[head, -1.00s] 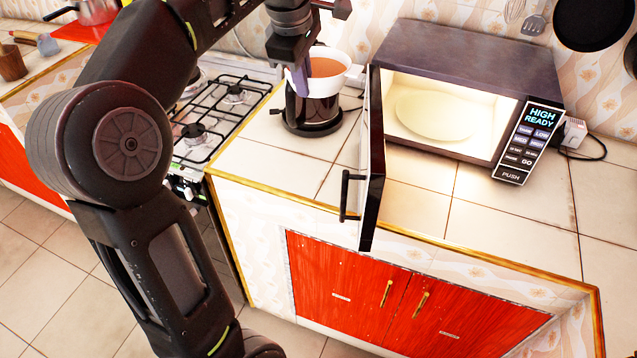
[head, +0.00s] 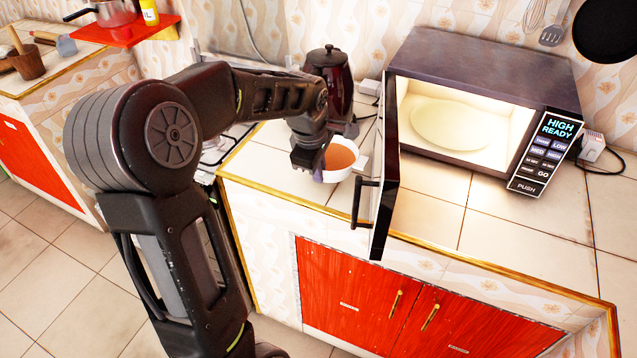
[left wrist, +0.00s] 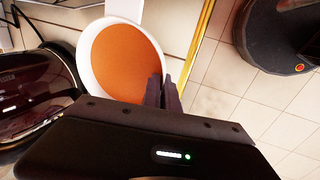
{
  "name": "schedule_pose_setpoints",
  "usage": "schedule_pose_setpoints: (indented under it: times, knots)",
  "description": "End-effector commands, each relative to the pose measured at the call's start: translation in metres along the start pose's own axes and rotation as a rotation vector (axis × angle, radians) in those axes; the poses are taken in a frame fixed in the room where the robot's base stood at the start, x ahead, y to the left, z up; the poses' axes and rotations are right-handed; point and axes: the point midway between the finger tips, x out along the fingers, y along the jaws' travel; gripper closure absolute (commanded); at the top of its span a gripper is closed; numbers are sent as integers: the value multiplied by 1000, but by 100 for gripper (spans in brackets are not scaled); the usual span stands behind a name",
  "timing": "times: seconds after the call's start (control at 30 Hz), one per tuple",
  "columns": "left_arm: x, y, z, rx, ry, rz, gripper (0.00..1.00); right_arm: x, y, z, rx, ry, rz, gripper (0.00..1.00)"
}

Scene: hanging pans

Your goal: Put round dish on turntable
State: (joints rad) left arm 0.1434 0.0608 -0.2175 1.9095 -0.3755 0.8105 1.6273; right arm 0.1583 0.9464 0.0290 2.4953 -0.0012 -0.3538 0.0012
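The round dish (head: 341,156) is a white bowl with orange contents, to the left of the open microwave door. It also shows in the left wrist view (left wrist: 122,58). My left gripper (head: 318,170) is at the dish's near left rim. Its fingers (left wrist: 164,92) look shut on that rim in the left wrist view. The dish is over the counter near its front edge, tilted little if at all. The turntable (head: 450,124) is a pale, empty disc inside the lit microwave (head: 478,70). My right gripper is not in view.
The microwave door (head: 391,165) stands open towards the front, between the dish and the opening. A dark kettle (head: 329,80) stands behind the dish. The stove is behind my left arm. The tiled counter (head: 500,212) in front of the microwave is clear.

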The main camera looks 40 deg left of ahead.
Motion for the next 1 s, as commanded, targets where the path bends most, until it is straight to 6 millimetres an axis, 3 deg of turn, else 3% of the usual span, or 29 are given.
schedule_pose_setpoints:
  times: [0.27,0.53,0.93,1.0]
  knots:
    - [4,-1,0,0,0,-1,100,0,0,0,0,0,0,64]
    - [37,-10,0,-2,0,0,100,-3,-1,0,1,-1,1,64]
    - [44,-11,0,-1,0,2,100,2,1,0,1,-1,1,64]
    - [42,-12,0,-1,0,0,92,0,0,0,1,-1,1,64]
